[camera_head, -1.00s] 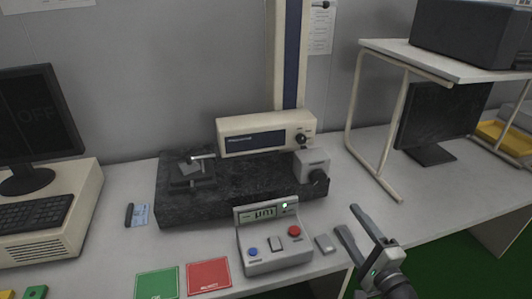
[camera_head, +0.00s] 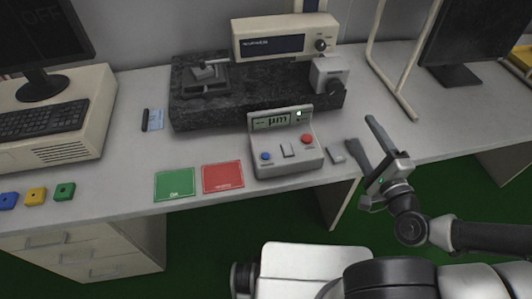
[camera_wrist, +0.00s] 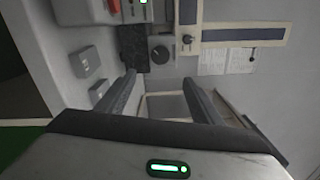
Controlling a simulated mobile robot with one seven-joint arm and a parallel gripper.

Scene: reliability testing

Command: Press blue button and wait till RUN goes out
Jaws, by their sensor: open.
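The blue button (camera_head: 266,156) is on the left of the sloped front of a grey control box (camera_head: 286,160) on the table. A red button (camera_head: 306,139) is on its right side and a grey rocker switch (camera_head: 288,150) between them. The box's display (camera_head: 271,121) reads "µm", with a lit green lamp (camera_head: 299,114) beside it. I cannot make out a RUN label. My gripper (camera_head: 364,136) is open and empty, right of the box and apart from it. In the wrist view its fingers (camera_wrist: 158,92) are spread, and the blue button does not show.
A small grey block (camera_head: 335,152) lies between the box and my gripper. Behind the box is a dark stone slab (camera_head: 210,114) with a measuring instrument (camera_head: 283,37). Green (camera_head: 175,184) and red (camera_head: 222,177) cards lie left of the box. A shelf leg (camera_head: 391,88) stands at the right.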

